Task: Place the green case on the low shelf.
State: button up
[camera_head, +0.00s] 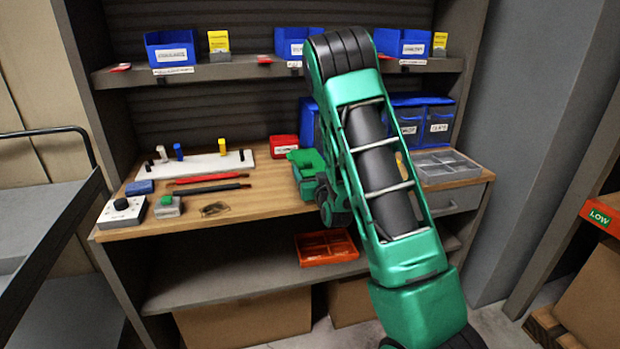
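A small grey case with a green patch on top (168,207) sits on the left part of the wooden bench top, right of a white box with a black knob. My green arm crosses the middle of the view.
An orange divided tray (326,247) stands on the low shelf, right of the bare part. Cardboard boxes (245,318) stand below. The knob box (122,212), blue block (139,188) and red and black pens (208,179) lie near the case.

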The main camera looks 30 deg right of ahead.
jog(key=c, duration=0.4)
jog(key=shift+o, duration=0.2)
jog(key=shift+r, duration=0.2)
